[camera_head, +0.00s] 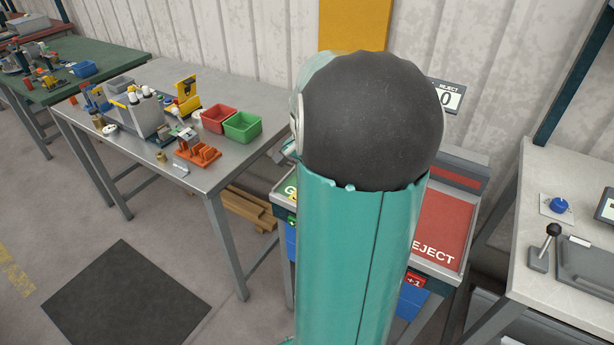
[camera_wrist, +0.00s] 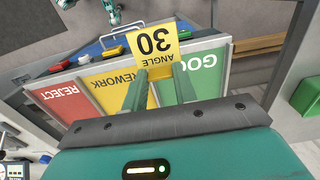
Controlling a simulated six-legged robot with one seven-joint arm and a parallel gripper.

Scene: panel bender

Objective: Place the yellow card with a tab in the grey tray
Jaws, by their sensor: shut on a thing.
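The yellow card (camera_wrist: 153,47), printed "ANGLE 30", is held between the two green fingers of my gripper (camera_wrist: 160,76) in the wrist view. The print is upside down there. The fingers are shut on the card's near end, and its tab cannot be told apart clearly. The card is over the sorting stand, at the far edge of its coloured panels. In the head view my own arm hides my gripper and the card. A flat dark grey tray (camera_head: 592,268) lies on the right table, cut off by the picture's edge.
The stand has a red REJECT panel (camera_head: 446,228), a yellow REWORK panel (camera_wrist: 112,88) and a green GOOD panel (camera_wrist: 205,72). A lever (camera_head: 545,245) and a blue knob (camera_head: 559,205) are beside the tray. The left table holds a red bin (camera_head: 219,118), a green bin (camera_head: 242,127) and clutter.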

